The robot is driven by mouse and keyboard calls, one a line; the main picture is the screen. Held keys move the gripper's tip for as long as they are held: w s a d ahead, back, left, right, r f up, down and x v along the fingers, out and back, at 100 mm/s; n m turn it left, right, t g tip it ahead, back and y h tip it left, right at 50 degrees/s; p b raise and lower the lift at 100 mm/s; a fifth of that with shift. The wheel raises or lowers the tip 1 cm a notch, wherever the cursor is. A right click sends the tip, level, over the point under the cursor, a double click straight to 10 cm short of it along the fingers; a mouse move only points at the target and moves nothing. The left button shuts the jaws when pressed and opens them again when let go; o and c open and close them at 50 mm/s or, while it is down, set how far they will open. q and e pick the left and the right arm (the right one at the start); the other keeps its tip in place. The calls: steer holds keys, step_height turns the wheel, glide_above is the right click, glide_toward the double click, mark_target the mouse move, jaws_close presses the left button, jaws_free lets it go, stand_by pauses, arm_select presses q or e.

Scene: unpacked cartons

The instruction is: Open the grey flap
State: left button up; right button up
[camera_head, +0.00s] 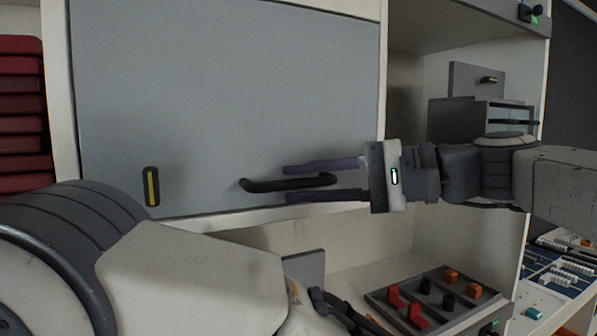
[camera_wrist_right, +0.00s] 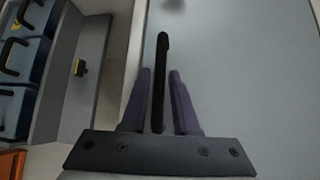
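The grey flap (camera_head: 225,95) is a large flat panel on the cabinet front and is closed. Its black bar handle (camera_head: 262,186) runs level near its lower edge; it also shows in the right wrist view (camera_wrist_right: 162,60). My right gripper (camera_head: 287,183) reaches in from the right, with its purple fingers above and below the handle's right part. In the right wrist view the handle lies between the two fingers (camera_wrist_right: 160,72), with gaps on both sides.
A black and yellow fitting (camera_head: 151,186) sits on the flap's lower left. Below is an open shelf with a grey tray (camera_head: 451,318) of red, black and orange pieces. A grey box (camera_head: 455,121) stands in the right compartment. Red stacked bins (camera_head: 20,105) are at far left.

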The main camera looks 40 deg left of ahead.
steer(key=shift+s+a+f, duration=0.15)
steer(key=shift+s+a, duration=0.05)
steer(key=shift+a, duration=0.3)
steer(key=shift+c, duration=0.3)
jaws_close()
stand_by(0.9)
